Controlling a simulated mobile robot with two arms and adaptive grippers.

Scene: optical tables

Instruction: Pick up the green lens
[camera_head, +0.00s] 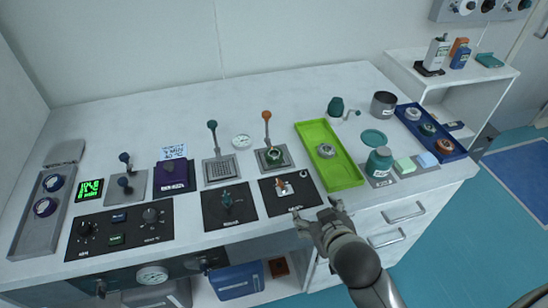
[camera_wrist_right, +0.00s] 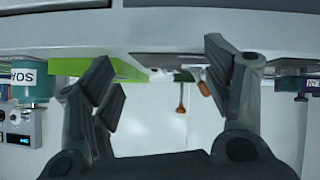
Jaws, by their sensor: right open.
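A green-rimmed round lens (camera_head: 275,155) sits on a dark square stand below the orange-knobbed lever (camera_head: 266,118), on the white bench in the head view. My right gripper (camera_head: 317,212) is open and empty at the bench's front edge, in front of and to the right of the lens. In the right wrist view, its two fingers (camera_wrist_right: 160,80) are spread with nothing between them. The lens cannot be made out there; the orange knob (camera_wrist_right: 181,108) shows beyond the fingers. My left gripper is not in view.
A black panel (camera_head: 290,190) with a small switch lies between the gripper and the lens. A lime-green tray (camera_head: 345,172) holding a grey ring is to the right. A teal jar (camera_head: 379,162) and a blue tray (camera_head: 405,122) with several round pieces stand farther right.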

